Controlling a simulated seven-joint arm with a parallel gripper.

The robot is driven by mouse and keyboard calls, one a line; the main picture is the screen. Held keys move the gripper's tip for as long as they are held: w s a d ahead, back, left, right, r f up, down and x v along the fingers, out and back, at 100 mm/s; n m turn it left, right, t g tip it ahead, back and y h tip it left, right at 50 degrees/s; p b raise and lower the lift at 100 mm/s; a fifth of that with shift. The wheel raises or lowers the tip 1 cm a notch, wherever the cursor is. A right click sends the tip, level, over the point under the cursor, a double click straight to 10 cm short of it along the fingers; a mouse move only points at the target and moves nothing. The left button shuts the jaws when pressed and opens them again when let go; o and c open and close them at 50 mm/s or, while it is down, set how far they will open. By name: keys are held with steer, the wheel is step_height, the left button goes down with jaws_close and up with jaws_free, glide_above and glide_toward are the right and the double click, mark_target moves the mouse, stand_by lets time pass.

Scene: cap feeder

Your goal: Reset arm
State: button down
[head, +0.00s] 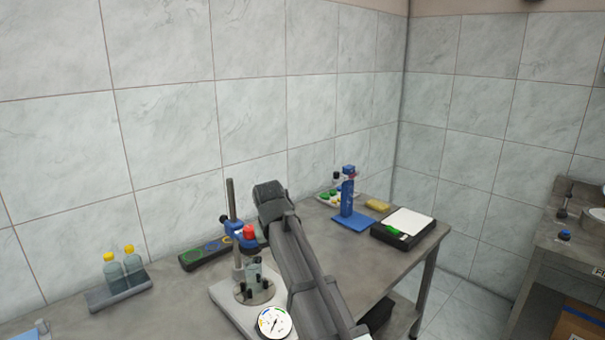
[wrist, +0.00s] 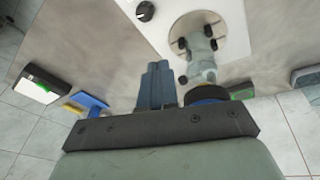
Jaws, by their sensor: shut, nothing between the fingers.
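My gripper (wrist: 157,72) shows in the wrist view with its two fingers together and nothing between them. It is beside the capping stand, whose white base (wrist: 235,30) lies beyond the fingertips. In the head view my arm crosses the middle and its fingers cannot be made out. A clear bottle (head: 254,272) stands upright among black pins on the stand's round plate; it also shows in the wrist view (wrist: 200,62). The stand's red-topped head (head: 249,233) is above the bottle. The blue cap feeder (head: 347,197) stands apart, right of my arm.
A rack (head: 120,294) with two yellow-capped bottles (head: 131,260) is at left. A dark tray with coloured rings (head: 205,253) lies behind the stand. A yellow sponge (head: 377,205) and a black box (head: 402,233) are near the table's right end. A dial gauge (head: 273,322) is in front.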

steer(key=s+d+f+g+h, duration=0.1)
steer(key=s+d+f+g, duration=0.1)
steer(key=s+d+f, duration=0.85)
steer(key=s+d+f+g, duration=0.2)
steer(key=s+d+f, duration=0.3)
steer(key=f, duration=1)
steer(key=s+d+f+g+h, duration=0.1)
steer(key=s+d+f+g, duration=0.1)
steer(key=s+d+f, duration=0.65)
steer(key=s+d+f+m+g+y, duration=0.2)
steer(key=s+f+m+g, duration=0.2)
steer(key=s+f, duration=1.9)
step_height(320, 180, down, 2)
steer(key=shift+s+f+m, duration=0.1)
steer(key=shift+s+m, duration=0.15)
steer(key=shift+m, duration=0.05)
steer(key=c, duration=1.9)
jaws_free()
steer(key=shift+d, duration=0.1)
